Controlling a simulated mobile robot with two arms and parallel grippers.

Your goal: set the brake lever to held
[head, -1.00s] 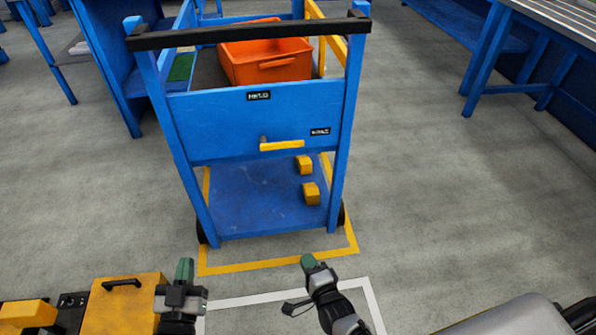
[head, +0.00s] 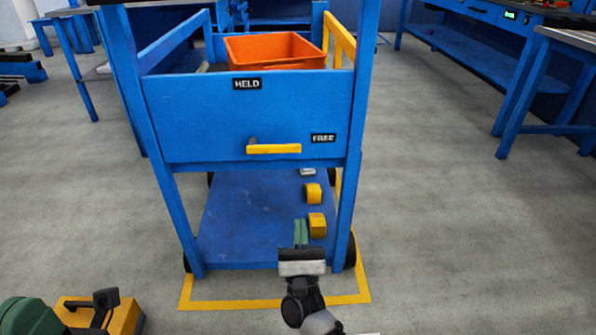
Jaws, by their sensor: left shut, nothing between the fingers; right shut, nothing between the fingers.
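The brake lever (head: 274,149) is a yellow bar on the blue front panel of the cart (head: 205,125). It lies level, its pivot at its left end and its free end pointing right, just below the FREE label (head: 323,138). The HELD label (head: 247,84) is above the pivot. My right gripper (head: 301,233) is shut and empty, green fingertips up, below the lever and apart from it in the picture, in front of the lower shelf.
An orange bin (head: 275,50) sits on the cart's top. Two yellow blocks (head: 316,225) are at the right of the lower shelf. A yellow floor line (head: 225,304) surrounds the cart. A yellow box (head: 125,318) is at lower left. Floor right of the cart is clear.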

